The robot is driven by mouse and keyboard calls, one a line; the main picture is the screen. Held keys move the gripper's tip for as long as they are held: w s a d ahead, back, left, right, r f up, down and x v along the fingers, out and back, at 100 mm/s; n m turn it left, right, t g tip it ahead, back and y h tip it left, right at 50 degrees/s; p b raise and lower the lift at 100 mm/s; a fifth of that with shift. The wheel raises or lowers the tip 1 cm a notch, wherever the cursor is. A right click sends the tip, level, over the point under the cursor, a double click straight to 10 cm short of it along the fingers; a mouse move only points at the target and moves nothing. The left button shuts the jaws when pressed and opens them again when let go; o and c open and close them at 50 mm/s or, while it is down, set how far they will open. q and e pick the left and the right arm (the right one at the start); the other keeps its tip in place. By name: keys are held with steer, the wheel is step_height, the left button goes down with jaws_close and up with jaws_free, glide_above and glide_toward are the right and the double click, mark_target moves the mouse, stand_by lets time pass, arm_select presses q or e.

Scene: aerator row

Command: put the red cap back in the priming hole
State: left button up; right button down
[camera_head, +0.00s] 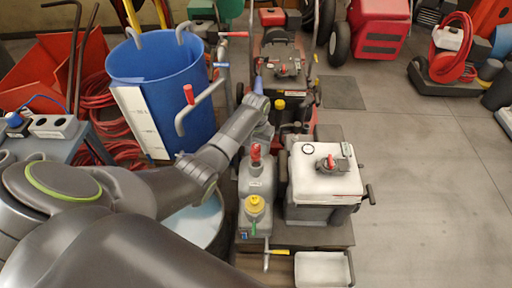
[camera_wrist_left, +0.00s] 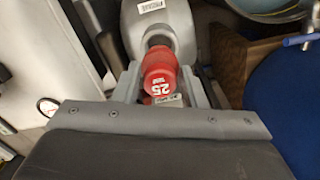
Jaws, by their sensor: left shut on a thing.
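A red cap marked 25 (camera_wrist_left: 160,75) sits between the two fingers of my left gripper (camera_wrist_left: 162,88), which is shut on it. In the wrist view, a grey rounded body (camera_wrist_left: 160,28) with a short neck and a white label lies right beyond the cap. I cannot tell whether the cap touches the neck. In the head view, the red cap (camera_head: 255,152) shows at the top of a grey bottle-like body (camera_head: 256,180), just below my left gripper (camera_head: 259,143). My right gripper is not in view.
A red knob (camera_head: 328,162) sits on the white top. A blue barrel (camera_head: 150,75) stands at the left, with red hose (camera_head: 98,100) around it.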

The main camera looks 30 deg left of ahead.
arm_select(q)
steer(key=shift+f+b, duration=0.35)
steer(key=shift+f, duration=0.35)
steer(key=shift+r, duration=0.25)
steer(key=shift+p, duration=0.55)
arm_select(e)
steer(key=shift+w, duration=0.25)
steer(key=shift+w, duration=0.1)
arm_select(q)
steer(key=shift+p, duration=0.35)
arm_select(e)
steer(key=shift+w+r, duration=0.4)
arm_select(q)
steer(key=shift+f+b, duration=0.35)
steer(key=shift+f, duration=0.25)
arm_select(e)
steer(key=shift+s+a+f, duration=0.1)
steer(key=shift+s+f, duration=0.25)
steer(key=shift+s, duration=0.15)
